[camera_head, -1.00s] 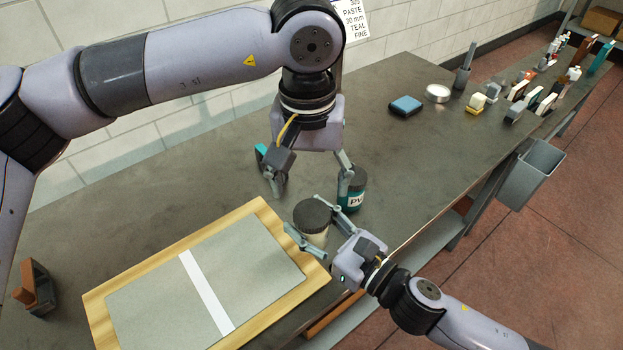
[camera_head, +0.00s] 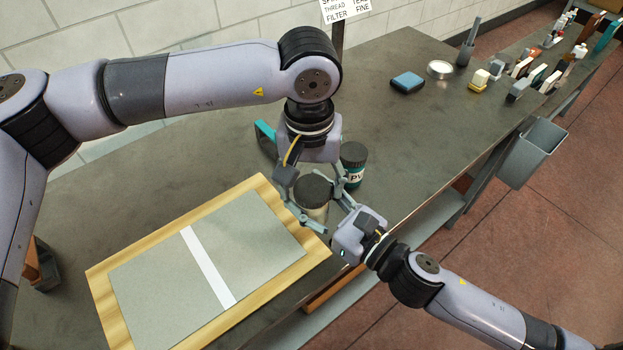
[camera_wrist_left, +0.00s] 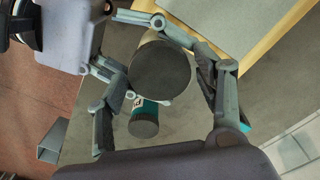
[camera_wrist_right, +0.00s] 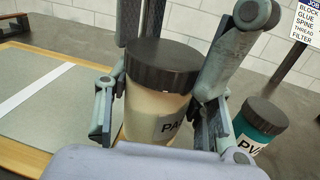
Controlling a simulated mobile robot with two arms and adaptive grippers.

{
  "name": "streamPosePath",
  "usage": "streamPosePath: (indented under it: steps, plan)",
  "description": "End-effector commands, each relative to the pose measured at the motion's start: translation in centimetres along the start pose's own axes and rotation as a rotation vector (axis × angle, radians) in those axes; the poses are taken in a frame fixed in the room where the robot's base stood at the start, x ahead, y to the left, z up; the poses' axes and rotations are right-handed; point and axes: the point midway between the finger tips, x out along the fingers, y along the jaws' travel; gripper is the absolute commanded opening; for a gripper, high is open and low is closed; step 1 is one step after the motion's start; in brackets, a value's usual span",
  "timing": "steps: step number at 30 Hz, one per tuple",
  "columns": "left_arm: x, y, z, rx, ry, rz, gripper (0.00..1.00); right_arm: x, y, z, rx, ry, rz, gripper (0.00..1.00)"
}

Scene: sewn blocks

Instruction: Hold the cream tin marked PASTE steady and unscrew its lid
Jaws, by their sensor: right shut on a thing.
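The cream tin (camera_wrist_right: 152,125) stands upright on the bench with its dark ridged lid (camera_head: 313,191) on. Part of its label, "PA", shows in the right wrist view. My right gripper (camera_head: 327,210) is shut on the tin's body below the lid, one finger on each side. My left gripper (camera_head: 314,184) hangs over the tin from above, its fingers spread either side of the lid. In the left wrist view the lid (camera_wrist_left: 160,73) lies between those fingers, with a gap visible on the right side.
A teal jar (camera_head: 353,168) with a dark lid, marked PV, stands close behind the tin. A wooden-edged board (camera_head: 100,297) with a grey sheet lies to the left. A blue block (camera_head: 407,82), a round pale tin (camera_head: 439,68) and several small items stand farther right.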

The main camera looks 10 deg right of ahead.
Motion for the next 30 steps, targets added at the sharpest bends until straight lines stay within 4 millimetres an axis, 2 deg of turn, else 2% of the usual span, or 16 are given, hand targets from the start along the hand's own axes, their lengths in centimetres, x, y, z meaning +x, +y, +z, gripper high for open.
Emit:
streamPosePath:
  steps: [2,18,19,27,30]
  plan:
    - [-0.02,-0.01,-0.01,0.0,0.0,0.0,0.55,0.01,0.01,0.09,0.0,-0.002,0.0,0.0]
    - [-0.03,-0.04,-0.02,0.0,0.0,-0.001,0.18,0.01,0.0,0.09,0.0,-0.002,0.0,0.0]
    - [-0.03,-0.04,-0.02,0.0,0.0,-0.001,0.53,0.01,0.0,0.09,0.0,-0.002,0.0,0.0]
    - [-0.03,-0.02,-0.01,0.0,0.0,0.0,0.71,0.01,0.0,0.09,0.0,-0.002,0.0,0.0]
    - [-0.03,-0.01,-0.01,0.0,0.0,0.0,0.71,0.01,0.0,0.08,0.0,-0.002,0.0,0.0]
